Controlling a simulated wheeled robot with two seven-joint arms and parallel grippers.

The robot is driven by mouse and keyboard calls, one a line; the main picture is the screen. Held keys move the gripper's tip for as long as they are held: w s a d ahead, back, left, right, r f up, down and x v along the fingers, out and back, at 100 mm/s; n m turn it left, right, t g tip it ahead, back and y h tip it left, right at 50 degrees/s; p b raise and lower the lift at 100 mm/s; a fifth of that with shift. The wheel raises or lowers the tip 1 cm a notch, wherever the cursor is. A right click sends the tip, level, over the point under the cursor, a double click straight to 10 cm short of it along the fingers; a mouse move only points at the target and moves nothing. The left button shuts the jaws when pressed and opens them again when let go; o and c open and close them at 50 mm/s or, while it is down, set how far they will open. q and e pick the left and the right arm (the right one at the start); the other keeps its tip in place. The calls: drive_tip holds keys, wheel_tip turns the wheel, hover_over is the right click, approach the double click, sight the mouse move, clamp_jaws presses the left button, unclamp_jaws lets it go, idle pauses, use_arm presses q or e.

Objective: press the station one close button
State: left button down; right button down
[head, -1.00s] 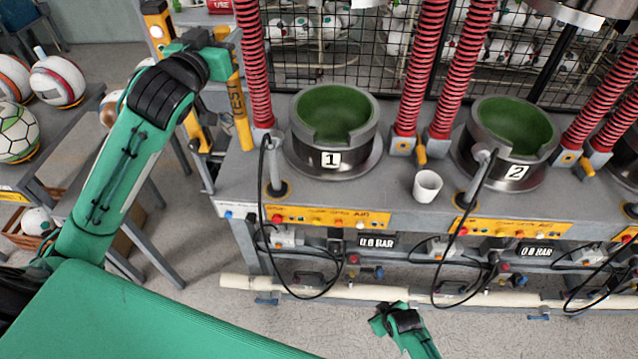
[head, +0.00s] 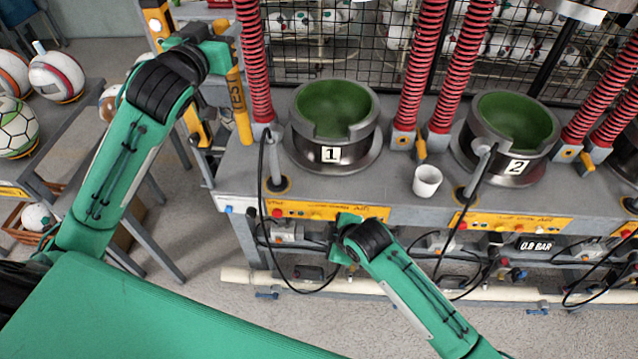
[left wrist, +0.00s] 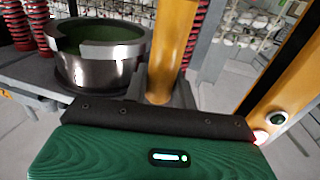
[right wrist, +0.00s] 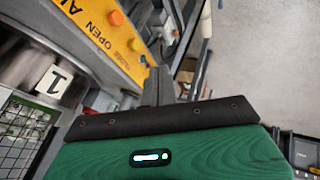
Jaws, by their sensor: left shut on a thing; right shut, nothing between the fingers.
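Station one is the press with the round pot (head: 333,125) marked "1". Its yellow control panel (head: 325,211) runs along the bench front. In the right wrist view the panel (right wrist: 92,35) shows the word OPEN and orange buttons (right wrist: 116,18); I cannot read which is the close button. My right gripper (right wrist: 158,88) is shut and empty, just below and in front of the panel, apparently apart from the buttons. My left gripper (head: 228,44) is shut on the upright yellow post (head: 238,105) left of station one; the post also shows in the left wrist view (left wrist: 172,45).
A white cup (head: 427,181) stands on the bench between station one and station two's pot (head: 510,135). Black hoses loop below the panels above a white pipe (head: 240,276). Red coiled columns (head: 253,65) flank the pots. Balls (head: 57,77) lie on a side table at left.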

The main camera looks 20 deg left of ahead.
sight(317, 217)
drive_tip(key=shift+f, duration=0.15)
drive_tip(key=w+a+f, duration=0.5)
drive_tip(key=w+f, duration=0.2)
drive_tip(key=shift+w+a+f, duration=0.3)
drive_tip(key=shift+a+f, duration=0.05)
drive_tip(key=shift+f, duration=0.05)
idle(0.5)
